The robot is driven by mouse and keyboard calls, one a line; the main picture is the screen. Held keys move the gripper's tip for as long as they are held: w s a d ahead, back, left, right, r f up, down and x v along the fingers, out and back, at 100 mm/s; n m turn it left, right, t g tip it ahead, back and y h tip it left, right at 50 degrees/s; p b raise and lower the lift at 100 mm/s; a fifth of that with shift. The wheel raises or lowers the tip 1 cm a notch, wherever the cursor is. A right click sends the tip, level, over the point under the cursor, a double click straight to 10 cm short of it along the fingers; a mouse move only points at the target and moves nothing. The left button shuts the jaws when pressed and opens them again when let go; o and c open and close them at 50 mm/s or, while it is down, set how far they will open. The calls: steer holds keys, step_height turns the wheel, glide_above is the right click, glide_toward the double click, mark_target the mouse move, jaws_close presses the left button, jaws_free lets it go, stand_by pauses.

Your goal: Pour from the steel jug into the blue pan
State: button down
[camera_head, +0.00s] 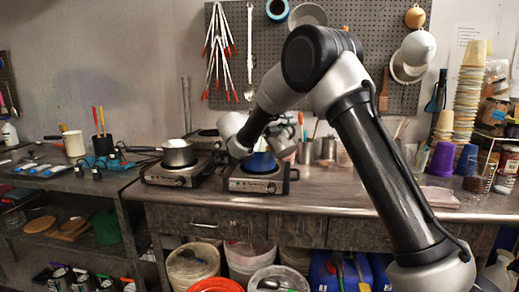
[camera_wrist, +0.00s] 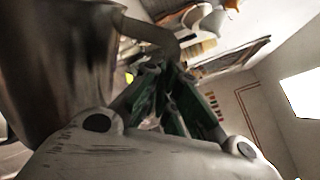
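The blue pan (camera_head: 260,164) sits on the right-hand hot plate (camera_head: 258,184) on the steel bench in the head view. My wrist hangs just above it and hides part of its top. In the wrist view, the steel jug (camera_wrist: 60,60) fills the upper left, large and close. Its curved handle (camera_wrist: 155,33) runs to my gripper (camera_wrist: 170,88), whose green-padded fingers are closed around the handle's lower part. The jug's mouth and contents are not visible.
A steel pot (camera_head: 178,153) stands on the left hot plate (camera_head: 178,173), close beside the blue pan. Metal canisters (camera_head: 328,148) stand at the back of the bench. Cups (camera_head: 443,160) crowd the right end. Buckets (camera_head: 192,264) are below. The bench front is mostly clear.

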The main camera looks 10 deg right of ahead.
steer(key=shift+w+a+r+n+p, duration=0.15)
steer(key=shift+w+r+n+p, duration=0.2)
steer(key=shift+r, duration=0.2)
stand_by(1.5)
